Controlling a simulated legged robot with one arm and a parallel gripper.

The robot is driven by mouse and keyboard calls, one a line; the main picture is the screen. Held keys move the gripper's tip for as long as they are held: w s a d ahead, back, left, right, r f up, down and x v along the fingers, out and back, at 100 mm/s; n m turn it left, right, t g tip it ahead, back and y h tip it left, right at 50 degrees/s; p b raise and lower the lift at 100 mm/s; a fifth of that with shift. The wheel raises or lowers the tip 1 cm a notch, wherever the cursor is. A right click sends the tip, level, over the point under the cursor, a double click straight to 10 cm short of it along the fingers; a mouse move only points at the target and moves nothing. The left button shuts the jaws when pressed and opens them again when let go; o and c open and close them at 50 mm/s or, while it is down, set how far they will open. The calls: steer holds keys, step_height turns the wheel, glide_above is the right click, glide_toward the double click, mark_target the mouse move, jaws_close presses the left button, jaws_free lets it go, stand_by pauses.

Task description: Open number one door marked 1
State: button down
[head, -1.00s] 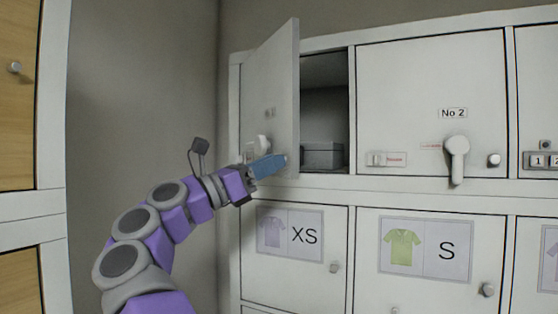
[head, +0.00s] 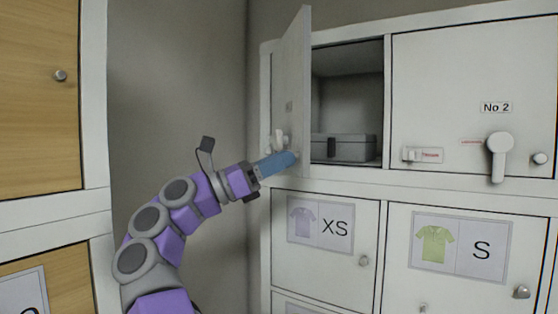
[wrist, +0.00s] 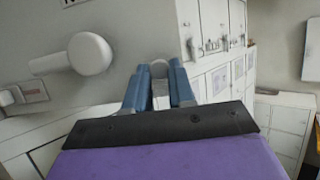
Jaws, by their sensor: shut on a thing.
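The number one door (head: 293,75) stands swung wide open on its left side, seen nearly edge-on in the head view. Its label is too slanted to read. My gripper (head: 287,158) is at the door's lower free edge. In the wrist view the blue fingers (wrist: 159,88) are shut on a round grey knob (wrist: 159,68). The door's pale lever handle (wrist: 88,54) shows left of the fingers, and its end also shows in the head view (head: 280,139).
The open compartment holds a grey box (head: 350,148) with a dark latch. The No 2 door (head: 450,75) to the right is shut. Doors marked XS (head: 340,250) and S (head: 395,265) below are shut. A wooden-fronted locker (head: 35,110) stands at the left.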

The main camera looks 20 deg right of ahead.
steer(key=shift+a+r, duration=0.1)
steer(key=shift+r, duration=0.1)
steer(key=c, duration=1.3)
jaws_free()
steer(key=shift+c, duration=0.2)
steer(key=o, duration=0.4)
steer(key=shift+w+d+f, duration=0.15)
steer(key=shift+w+d, duration=0.05)
steer(key=shift+s, duration=0.15)
